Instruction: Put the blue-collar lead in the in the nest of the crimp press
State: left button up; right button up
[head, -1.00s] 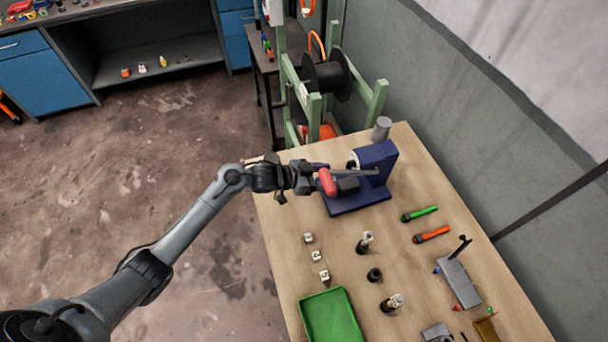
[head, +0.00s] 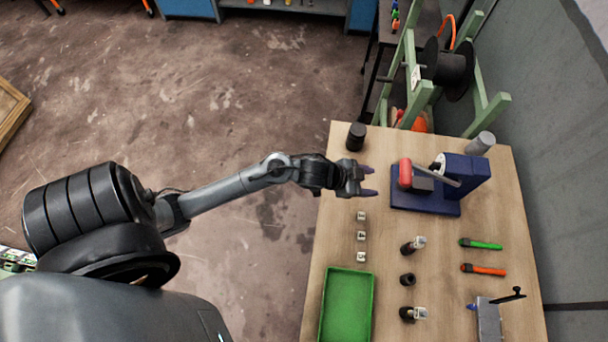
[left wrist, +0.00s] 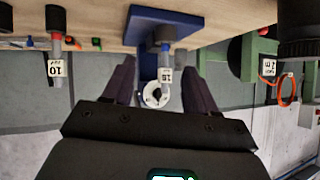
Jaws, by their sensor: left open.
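The crimp press (head: 425,203) is dark blue with a red-handled lever (head: 405,173) and stands at the back right of the table. It also shows upside down in the left wrist view (left wrist: 145,25). My left gripper (head: 369,181) is open and empty, left of the press and apart from the red handle. Its fingers (left wrist: 158,90) flank the press in the wrist view. My right gripper is not in view.
A black cylinder (head: 356,137) stands close behind my left gripper. Several small white blocks (head: 361,236), dark posts with white tags (head: 408,248), a green tray (head: 328,310), and green (head: 480,244) and orange (head: 483,269) tools lie nearer. A grey fixture (head: 488,322) is front right.

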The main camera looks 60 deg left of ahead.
pick_arm(q)
jog(key=s+n+g+y, duration=0.3)
jog(key=s+g, duration=0.3)
jog(key=s, duration=1.6)
jog(key=shift+d+f+n+g+y, duration=0.15)
jog(key=shift+d+n+g+y, duration=0.3)
jog(key=shift+n, duration=0.25)
jog(key=shift+w, duration=0.1)
notch_tip(320, 180, up, 21)
jog(key=p, duration=2.1)
jog(key=shift+c, duration=0.3)
